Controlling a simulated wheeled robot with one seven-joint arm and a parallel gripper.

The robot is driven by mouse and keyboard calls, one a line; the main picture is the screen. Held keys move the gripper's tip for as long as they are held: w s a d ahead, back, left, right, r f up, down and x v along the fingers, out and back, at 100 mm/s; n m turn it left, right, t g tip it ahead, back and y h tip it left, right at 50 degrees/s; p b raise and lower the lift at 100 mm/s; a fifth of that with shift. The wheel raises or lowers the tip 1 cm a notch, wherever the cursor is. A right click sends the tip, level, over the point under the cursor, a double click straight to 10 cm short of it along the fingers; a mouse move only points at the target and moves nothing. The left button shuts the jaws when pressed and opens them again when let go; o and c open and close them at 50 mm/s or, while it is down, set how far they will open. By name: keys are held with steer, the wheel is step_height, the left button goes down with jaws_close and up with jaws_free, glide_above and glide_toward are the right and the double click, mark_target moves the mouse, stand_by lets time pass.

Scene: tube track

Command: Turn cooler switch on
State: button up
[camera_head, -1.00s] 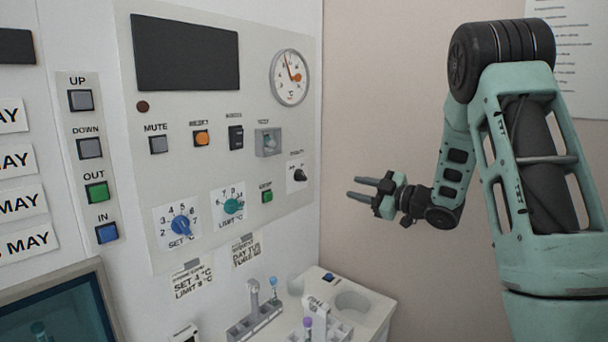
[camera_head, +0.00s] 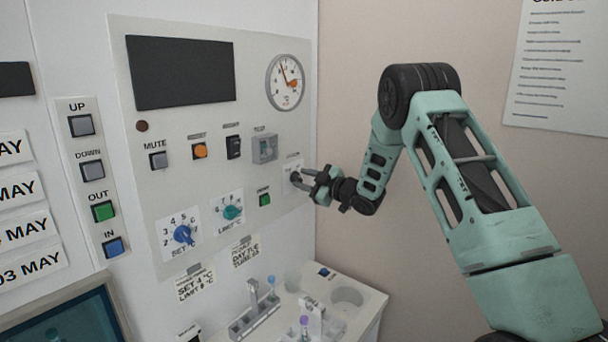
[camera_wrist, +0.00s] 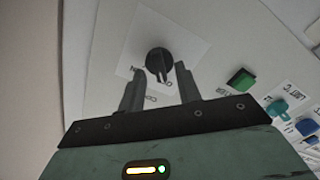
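A black rotary switch (camera_wrist: 159,61) on a white label plate shows in the wrist view, just ahead of and between my fingertips. The lettering around it is upside down there and hard to read, so I cannot tell its setting. In the head view the switch (camera_head: 295,178) is at the lower right of the control panel, partly hidden by my gripper (camera_head: 302,179). My gripper (camera_wrist: 160,78) is open, its two fingers apart on either side of the switch. Whether the fingertips touch it, I cannot tell.
On the panel (camera_head: 190,125), a green button (camera_head: 265,199), a teal limit dial (camera_head: 232,212) and a blue set dial (camera_head: 182,233) are nearby. A round gauge (camera_head: 286,82) is above. A white bench unit (camera_head: 365,312) with tube racks stands below. The side wall is at the right.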

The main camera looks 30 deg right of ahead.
steer(key=shift+w+a, duration=0.1)
steer(key=shift+w, duration=0.15)
jaws_close()
